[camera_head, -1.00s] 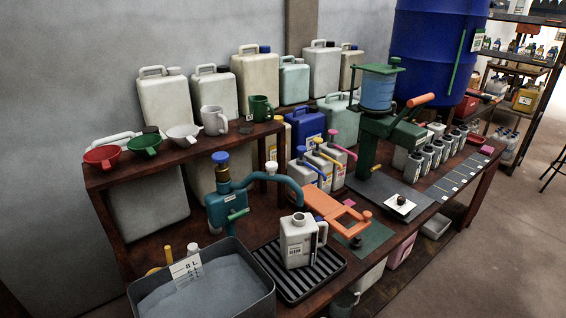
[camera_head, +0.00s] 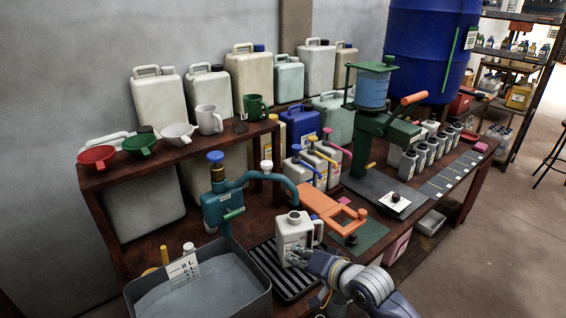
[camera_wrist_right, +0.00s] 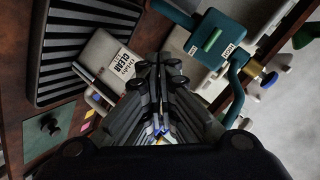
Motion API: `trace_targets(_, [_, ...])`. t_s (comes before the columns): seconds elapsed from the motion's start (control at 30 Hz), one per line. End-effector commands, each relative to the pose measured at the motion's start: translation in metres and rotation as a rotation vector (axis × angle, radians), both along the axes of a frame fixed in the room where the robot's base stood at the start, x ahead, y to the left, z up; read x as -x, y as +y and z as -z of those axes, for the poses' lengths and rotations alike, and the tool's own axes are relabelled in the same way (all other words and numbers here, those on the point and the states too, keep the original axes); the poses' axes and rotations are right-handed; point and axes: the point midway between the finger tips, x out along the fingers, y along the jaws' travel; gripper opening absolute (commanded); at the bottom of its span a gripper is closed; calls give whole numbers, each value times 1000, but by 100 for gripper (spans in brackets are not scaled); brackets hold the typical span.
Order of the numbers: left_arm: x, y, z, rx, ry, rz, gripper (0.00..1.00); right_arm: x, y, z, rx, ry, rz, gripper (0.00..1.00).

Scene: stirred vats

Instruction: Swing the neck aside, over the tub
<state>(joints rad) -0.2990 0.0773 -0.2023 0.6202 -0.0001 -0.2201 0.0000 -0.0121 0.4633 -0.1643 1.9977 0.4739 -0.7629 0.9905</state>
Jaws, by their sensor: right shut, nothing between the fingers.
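The teal dispenser (camera_head: 218,203) with a blue cap stands behind the tub. Its curved teal neck (camera_head: 270,177) reaches right, and its outlet end comes down just behind the mouth of the white jug (camera_head: 290,238). The grey tub (camera_head: 262,292) is at the lower left, to the left of the neck's outlet. My right gripper (camera_head: 301,254) is shut and empty, in front of the jug; whether it touches the jug I cannot tell. In the right wrist view my fingers (camera_wrist_right: 158,80) are together, with the jug (camera_wrist_right: 103,62) to their left and the dispenser (camera_wrist_right: 215,40) at upper right. My left gripper is out of view.
The jug stands on a black ribbed drip tray (camera_head: 262,257). An orange clamp-like tool (camera_head: 330,207) lies to its right. A shelf (camera_head: 180,158) with funnels and mugs stands behind the dispenser. A green press (camera_head: 375,125) is further right.

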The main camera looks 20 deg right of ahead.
Motion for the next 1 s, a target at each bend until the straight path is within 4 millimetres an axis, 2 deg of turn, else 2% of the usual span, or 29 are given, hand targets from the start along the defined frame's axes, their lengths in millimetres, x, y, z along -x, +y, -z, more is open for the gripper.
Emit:
trace_targets(0.03, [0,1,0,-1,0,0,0,-24,-11,-24,-85,-44,37,0])
trace_targets(0.1, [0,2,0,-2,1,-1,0,-50,-25,-54,-223,-96,85,0])
trace_targets(0.2, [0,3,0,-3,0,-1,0,-80,-46,-96,-400,-162,138,0])
trace_targets(0.3, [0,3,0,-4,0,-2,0,-98,-64,-129,-539,-210,171,0])
trace_targets(0.4, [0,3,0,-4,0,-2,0,-109,-77,-151,-630,-242,188,0])
trace_targets(0.57, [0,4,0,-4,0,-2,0,-114,-85,-164,-685,-260,196,0])
trace_targets(0.87, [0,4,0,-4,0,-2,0,-114,-85,-164,-685,-260,196,0])
trace_targets(1.0, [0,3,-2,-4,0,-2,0,-122,-82,-166,-686,-261,196,0])
